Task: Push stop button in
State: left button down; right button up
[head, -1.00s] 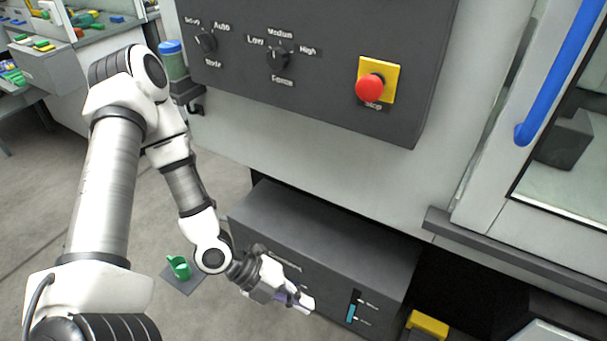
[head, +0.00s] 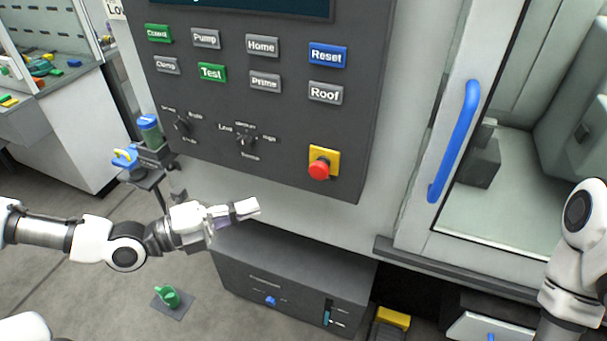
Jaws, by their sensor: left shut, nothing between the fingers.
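The stop button (head: 319,170) is a red round knob on a yellow square plate at the lower right of the dark control panel (head: 290,130). It stands out from the plate. My left gripper (head: 250,207) is shut and empty, below and to the left of the stop button, in front of the machine and apart from the button. It points to the right. My right arm shows at the right edge, but its gripper is out of view.
Green, grey and blue buttons and two rotary knobs (head: 246,141) sit on the panel. A blue door handle (head: 455,140) stands out to the right. A dark box unit (head: 290,280) is below.

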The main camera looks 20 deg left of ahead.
pick_arm(q)
jog(key=b, duration=0.2)
send_near(322, 175)
jog(key=x, duration=0.6)
dwell(0.4)
